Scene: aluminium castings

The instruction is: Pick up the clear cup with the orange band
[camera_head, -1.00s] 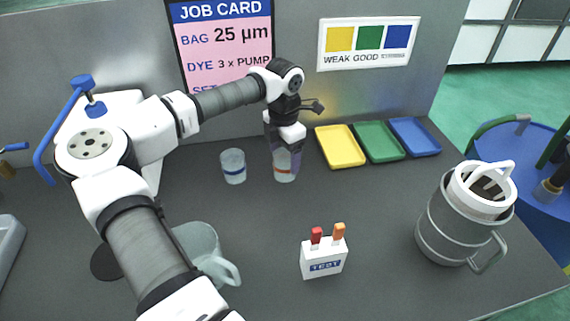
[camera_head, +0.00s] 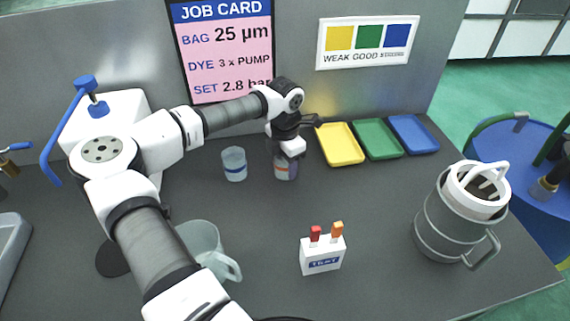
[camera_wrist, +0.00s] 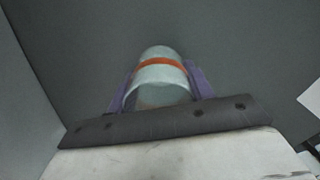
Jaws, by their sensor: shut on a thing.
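The clear cup with the orange band (camera_wrist: 158,72) sits between the two purple fingers of my gripper (camera_wrist: 160,82) in the wrist view. The fingers are shut on its sides. In the head view the cup (camera_head: 283,171) shows below my wrist, at the back middle of the dark table. My gripper (camera_head: 285,160) comes down over it from above and hides its upper part. I cannot tell whether the cup's base touches the table.
A clear cup with a blue band (camera_head: 234,165) stands close to the left. Yellow (camera_head: 340,158), green (camera_head: 378,153) and blue (camera_head: 413,148) trays lie to the right. A clear jug (camera_head: 205,240), a white test box (camera_head: 322,262) and a metal vessel (camera_head: 447,228) stand nearer the front.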

